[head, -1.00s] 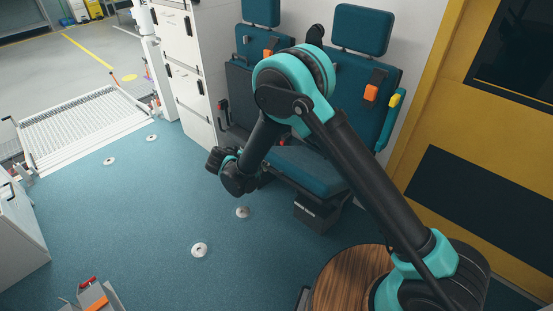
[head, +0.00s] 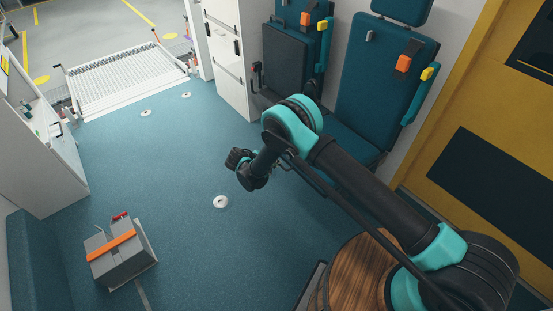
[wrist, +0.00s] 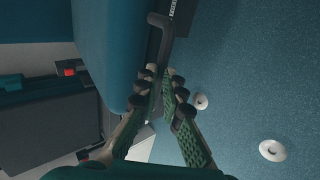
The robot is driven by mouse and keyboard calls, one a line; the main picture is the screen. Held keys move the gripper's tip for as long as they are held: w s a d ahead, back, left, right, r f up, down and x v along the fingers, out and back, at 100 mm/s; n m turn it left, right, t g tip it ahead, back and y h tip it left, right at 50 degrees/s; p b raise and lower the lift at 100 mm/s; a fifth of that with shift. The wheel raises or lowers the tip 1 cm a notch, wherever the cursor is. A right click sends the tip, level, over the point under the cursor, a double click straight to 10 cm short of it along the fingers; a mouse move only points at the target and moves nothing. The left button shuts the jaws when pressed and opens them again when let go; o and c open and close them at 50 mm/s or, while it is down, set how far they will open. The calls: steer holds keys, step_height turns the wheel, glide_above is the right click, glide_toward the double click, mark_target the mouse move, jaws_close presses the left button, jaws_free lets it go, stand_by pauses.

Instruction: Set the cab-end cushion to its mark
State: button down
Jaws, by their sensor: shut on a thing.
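The cab-end cushion (head: 348,148) is the blue seat pad of the fold-down seat nearest the yellow wall. It is lowered below its backrest, and my arm hides part of it in the head view. In the wrist view the cushion (wrist: 108,45) fills the upper left, with a black bar handle (wrist: 163,42) along its edge. My gripper (wrist: 166,88) is shut on this handle, with its fingers at the handle's lower end. In the head view my gripper (head: 243,165) is small and dark, and its grip does not show. I cannot make out the mark.
The other seat (head: 289,62) has its pad folded up, beside white cabinets (head: 232,60). A grey case (head: 120,250) with an orange strap lies on the floor at lower left. White floor discs (head: 220,202) dot the open floor. A ramp (head: 125,82) is at the back.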

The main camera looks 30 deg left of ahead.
steer(key=shift+f, duration=0.3)
steer(key=c, duration=1.9)
jaws_free()
steer(key=shift+o, duration=0.2)
steer(key=v, duration=1.2)
